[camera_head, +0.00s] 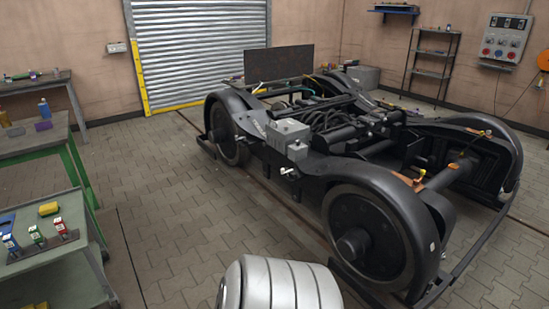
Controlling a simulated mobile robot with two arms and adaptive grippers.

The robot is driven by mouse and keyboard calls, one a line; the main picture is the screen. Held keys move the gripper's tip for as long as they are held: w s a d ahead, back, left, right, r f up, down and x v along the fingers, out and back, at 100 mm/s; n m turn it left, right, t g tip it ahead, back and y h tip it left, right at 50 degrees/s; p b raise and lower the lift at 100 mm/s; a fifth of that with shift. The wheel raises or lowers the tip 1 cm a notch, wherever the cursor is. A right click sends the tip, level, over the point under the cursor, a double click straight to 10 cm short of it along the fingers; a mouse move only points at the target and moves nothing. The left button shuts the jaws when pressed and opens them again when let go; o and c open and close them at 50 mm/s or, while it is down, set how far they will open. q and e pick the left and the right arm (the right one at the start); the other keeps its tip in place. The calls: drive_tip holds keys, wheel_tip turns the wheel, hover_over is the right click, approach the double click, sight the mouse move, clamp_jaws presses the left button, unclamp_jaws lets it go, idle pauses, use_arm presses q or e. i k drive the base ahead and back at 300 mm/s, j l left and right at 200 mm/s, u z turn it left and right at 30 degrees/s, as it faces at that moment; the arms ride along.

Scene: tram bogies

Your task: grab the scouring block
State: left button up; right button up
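A small yellow block (48,208) lies on the top of the green cart (72,232) at the lower left; it may be the scouring block. A blue-purple block (43,126) lies on the green-legged workbench (45,142) behind the cart, and I cannot tell for sure which of the two is the scouring block. Neither of my grippers shows. A pale ribbed part at the bottom middle looks like one of my arm links.
Several small bottles (37,236) stand in a rack on the cart, beside a blue item (6,222). A large black tram bogie (330,150) fills the middle and right. Paved floor (160,215) lies open between cart and bogie. A roller shutter (200,45) is behind.

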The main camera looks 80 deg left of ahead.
sight(53, 208)
drive_tip(key=u, duration=4.4)
drive_tip(key=i+l+u, duration=0.25)
drive_tip(key=i+l, duration=0.9)
drive_tip(key=i, duration=0.15)
